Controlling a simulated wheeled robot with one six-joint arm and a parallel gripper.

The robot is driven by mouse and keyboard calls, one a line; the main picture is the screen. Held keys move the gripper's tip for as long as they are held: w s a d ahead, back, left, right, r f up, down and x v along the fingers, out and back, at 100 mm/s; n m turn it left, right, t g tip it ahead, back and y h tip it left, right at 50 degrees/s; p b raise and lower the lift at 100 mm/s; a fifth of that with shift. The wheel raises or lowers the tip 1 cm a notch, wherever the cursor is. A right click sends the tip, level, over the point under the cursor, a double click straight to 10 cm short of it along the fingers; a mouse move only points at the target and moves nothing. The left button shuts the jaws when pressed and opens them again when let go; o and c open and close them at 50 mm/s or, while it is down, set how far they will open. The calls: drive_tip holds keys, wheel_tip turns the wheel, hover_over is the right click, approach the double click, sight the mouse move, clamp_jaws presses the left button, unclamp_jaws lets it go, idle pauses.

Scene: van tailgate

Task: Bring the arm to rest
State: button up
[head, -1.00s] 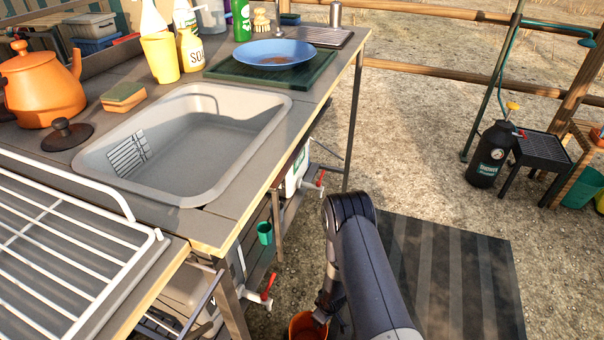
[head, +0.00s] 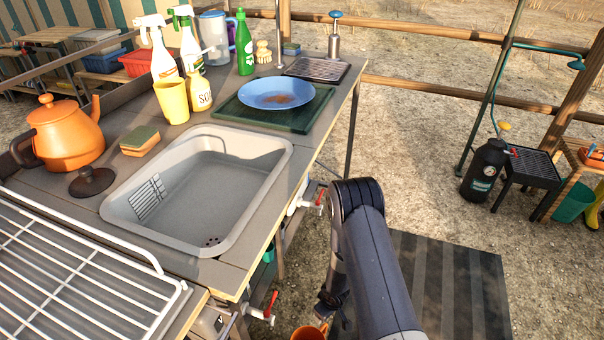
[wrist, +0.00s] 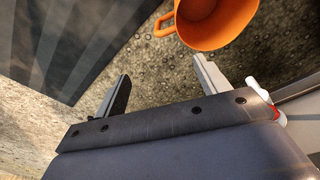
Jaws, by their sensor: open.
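My arm reaches down beside the counter's right edge in the head view, with my gripper (head: 328,302) low and partly hidden behind the arm. In the wrist view my gripper (wrist: 161,68) is open, with nothing between its fingers. An orange container (head: 309,333) shows below the gripper, cut off by the frame's bottom edge. In the wrist view the orange container (wrist: 217,22) has a handle and appears beyond the fingertips, apart from them.
The counter with its grey sink (head: 123,208) stands left of my arm. Red-handled taps (head: 320,196) stick out under its edge. A blue plate (head: 277,94) lies on a green board (head: 236,112). A dark striped mat (head: 450,290) lies right. Open gravel lies beyond.

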drive_tip(key=d+r+m+p, duration=0.2)
drive_tip(key=r+p, duration=0.5)
drive_tip(key=r, duration=0.5)
drive_tip(key=s+d+r+m+p, duration=0.1)
drive_tip(key=d+r+m+p, duration=0.1)
drive_tip(key=r+p, duration=0.6)
drive_tip(key=s+d+r+m+h+p, duration=0.1)
drive_tip(key=r+m+p, duration=0.3)
drive_tip(key=r, duration=1.2)
drive_tip(key=d+p, duration=0.1)
drive_tip(key=p, duration=0.3)
drive_tip(key=shift+s+d, duration=0.25)
drive_tip(key=shift+d, duration=0.05)
